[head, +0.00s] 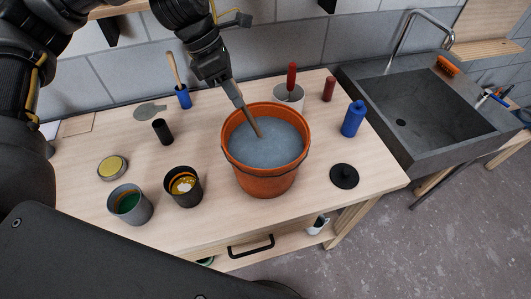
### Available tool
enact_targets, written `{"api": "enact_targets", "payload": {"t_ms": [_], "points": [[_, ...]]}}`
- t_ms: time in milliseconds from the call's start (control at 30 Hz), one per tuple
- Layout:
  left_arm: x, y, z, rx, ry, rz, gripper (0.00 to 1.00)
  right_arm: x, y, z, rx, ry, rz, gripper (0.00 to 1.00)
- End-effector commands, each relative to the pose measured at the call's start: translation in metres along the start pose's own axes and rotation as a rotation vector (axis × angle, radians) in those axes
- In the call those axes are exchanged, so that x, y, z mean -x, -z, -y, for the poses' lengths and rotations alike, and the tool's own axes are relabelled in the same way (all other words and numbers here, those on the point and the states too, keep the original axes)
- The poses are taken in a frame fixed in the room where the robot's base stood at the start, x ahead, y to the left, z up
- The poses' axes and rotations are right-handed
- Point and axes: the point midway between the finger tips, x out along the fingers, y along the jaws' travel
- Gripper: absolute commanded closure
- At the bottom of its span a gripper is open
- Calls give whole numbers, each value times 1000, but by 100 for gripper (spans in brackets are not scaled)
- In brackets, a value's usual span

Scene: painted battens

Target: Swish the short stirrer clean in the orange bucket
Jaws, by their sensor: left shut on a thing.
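The orange bucket (262,183) stands on the wooden bench and holds grey-blue liquid. My left gripper (237,97) is above the bucket's back left rim, shut on the short stirrer (252,122). The stirrer is a thin brown stick that slants down to the right, and its lower end meets the liquid inside the bucket. How deep the end reaches is hidden by the cloudy liquid. My right gripper is not seen.
Left of the bucket on the bench (225,225) stand a dark can (184,199), a grey can with green (137,216) and a black cylinder (162,131). A blue bottle (353,119) and black lid (344,176) are right, beside the sink (423,145).

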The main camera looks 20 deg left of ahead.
Motion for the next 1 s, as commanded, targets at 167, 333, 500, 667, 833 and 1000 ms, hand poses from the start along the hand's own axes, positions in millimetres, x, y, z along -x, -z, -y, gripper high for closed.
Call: {"api": "enact_targets", "payload": {"t_ms": [167, 333, 500, 667, 833, 1000], "points": [[20, -1, 0, 2, 0, 0, 100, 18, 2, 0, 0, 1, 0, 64], [34, -1, 1, 1, 0, 0, 100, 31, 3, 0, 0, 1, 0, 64], [42, 0, 0, 1, 0, 0, 100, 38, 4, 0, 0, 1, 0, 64], [41, 0, 0, 1, 0, 0, 100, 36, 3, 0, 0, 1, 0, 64], [41, 0, 0, 1, 0, 0, 100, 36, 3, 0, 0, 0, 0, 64], [41, 0, 0, 1, 0, 0, 100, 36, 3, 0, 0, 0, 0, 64]]}}
